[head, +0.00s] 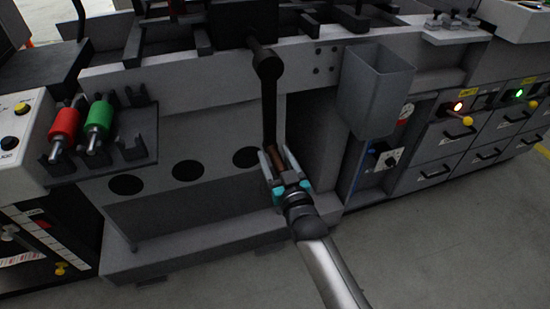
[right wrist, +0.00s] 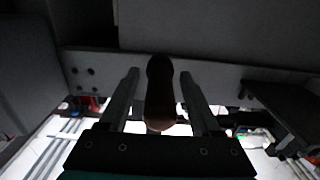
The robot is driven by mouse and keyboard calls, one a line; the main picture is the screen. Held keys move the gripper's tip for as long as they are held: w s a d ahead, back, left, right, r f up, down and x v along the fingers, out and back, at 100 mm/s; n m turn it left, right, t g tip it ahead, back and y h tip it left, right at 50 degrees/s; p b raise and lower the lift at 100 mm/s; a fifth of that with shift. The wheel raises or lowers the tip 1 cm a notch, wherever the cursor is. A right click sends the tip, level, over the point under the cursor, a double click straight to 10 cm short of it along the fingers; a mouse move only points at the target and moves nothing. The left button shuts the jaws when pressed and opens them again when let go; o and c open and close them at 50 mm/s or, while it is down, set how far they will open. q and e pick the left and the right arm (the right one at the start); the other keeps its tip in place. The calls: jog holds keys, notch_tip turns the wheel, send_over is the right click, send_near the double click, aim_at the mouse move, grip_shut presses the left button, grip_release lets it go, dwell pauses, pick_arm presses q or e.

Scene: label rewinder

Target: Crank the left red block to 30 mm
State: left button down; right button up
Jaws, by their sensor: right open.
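A dark crank (head: 269,105) hangs from a round pivot on the front of the grey machine, its arm pointing down. At its lower end is a brownish handle (head: 277,158). My right gripper (head: 272,158) is open, with its fingers on either side of the handle. In the right wrist view the handle (right wrist: 160,95) stands between the two fingers, with gaps at both sides. A red block cannot be made out for certain, nor can a millimetre reading. My left gripper is not in view.
A red roller (head: 64,128) and a green roller (head: 98,120) rest in a dark rack (head: 142,130) at the left. A grey bin (head: 375,90) is fixed to the machine right of the crank. Grey drawers with lit buttons stand further right. The floor in front is clear.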

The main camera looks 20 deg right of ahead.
jog(key=shift+w, duration=0.2)
grip_shut()
dwell(0.5)
dwell(0.9)
